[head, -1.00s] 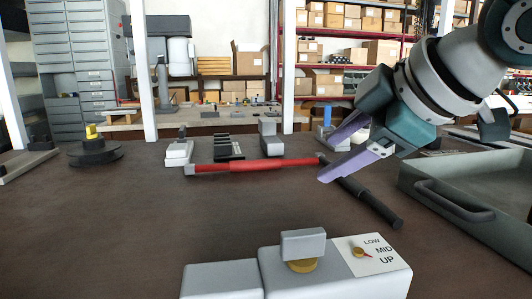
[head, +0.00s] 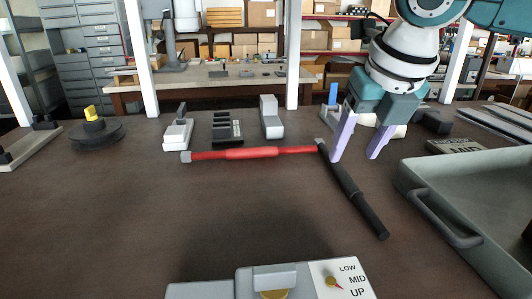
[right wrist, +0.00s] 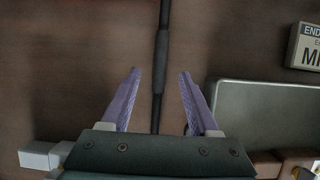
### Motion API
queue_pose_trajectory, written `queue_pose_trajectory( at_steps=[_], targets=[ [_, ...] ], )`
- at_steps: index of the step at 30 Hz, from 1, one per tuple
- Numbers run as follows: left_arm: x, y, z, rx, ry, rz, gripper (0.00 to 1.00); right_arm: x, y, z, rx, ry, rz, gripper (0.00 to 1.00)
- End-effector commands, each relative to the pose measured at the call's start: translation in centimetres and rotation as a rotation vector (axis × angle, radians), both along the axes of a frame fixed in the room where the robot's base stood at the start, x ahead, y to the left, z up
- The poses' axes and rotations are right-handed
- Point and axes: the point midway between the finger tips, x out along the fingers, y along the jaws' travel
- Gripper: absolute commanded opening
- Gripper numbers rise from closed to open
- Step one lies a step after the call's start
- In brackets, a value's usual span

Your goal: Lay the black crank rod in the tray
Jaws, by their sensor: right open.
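The black crank rod (head: 350,187) lies on the brown table, running from beside the red rod's right end toward the front right. In the right wrist view, the black rod (right wrist: 161,50) runs lengthwise between my open fingers. My right gripper (head: 355,159) points down, open and empty, near the rod's far end; it also shows in the right wrist view (right wrist: 160,72). I cannot tell the exact height of its fingertips. The grey tray (head: 428,205) is at the right, apart from the rod, and is cut off by the picture edge. My left gripper is out of view.
A red crank rod (head: 250,153) lies across the table, its right end close to the black rod. A box marked LOW, MID, UP (head: 340,281) stands at the front. Small blocks (head: 271,118) stand behind. The left-front table is clear.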

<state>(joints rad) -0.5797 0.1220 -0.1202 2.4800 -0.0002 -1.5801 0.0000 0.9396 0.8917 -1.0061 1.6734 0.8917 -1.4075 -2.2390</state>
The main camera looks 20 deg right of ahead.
Motion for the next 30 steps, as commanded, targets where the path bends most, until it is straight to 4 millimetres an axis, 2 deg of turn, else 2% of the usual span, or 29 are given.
queue_pose_trajectory(
  at_steps=[12, 30],
  targets=[
    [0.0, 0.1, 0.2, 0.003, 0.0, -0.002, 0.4, 1.9, -0.5, -4.8, 0.001, 0.0, -0.002, 0.61],
    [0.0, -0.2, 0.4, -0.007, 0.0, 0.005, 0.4, 2.1, -0.6, -5.3, 0.0, -0.002, -0.001, 0.61]
  ],
)
